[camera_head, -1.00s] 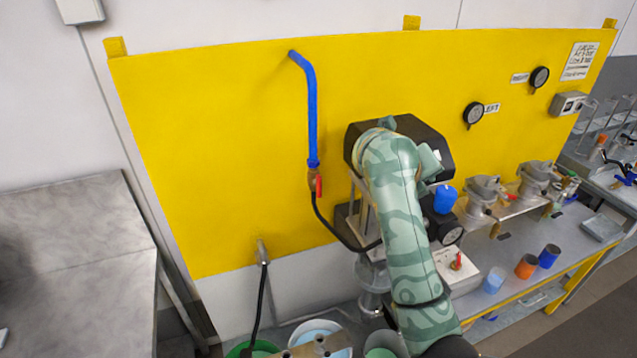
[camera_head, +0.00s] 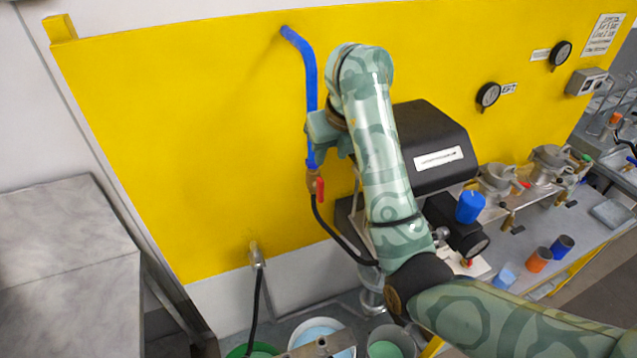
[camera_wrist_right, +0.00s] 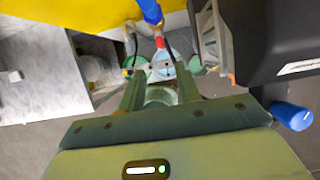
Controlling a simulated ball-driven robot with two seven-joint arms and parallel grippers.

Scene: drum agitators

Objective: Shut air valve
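The air valve is a small brass body with a red handle (camera_head: 320,189) at the lower end of a blue pipe (camera_head: 311,95) on the yellow wall panel. The handle hangs down along the black hose. In the right wrist view, the red handle (camera_wrist_right: 160,42) shows beyond the fingertips, just below the blue pipe (camera_wrist_right: 152,11). My right gripper (camera_head: 325,132) is close to the pipe, a little above the valve. In the wrist view its two fingers (camera_wrist_right: 160,78) are apart with nothing between them. My left gripper is not in view.
A black machine housing (camera_head: 430,145) stands right of the valve, close to my right arm. Buckets stand at the bottom, including a white one (camera_head: 322,334). The yellow panel (camera_head: 200,150) left of the pipe is clear.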

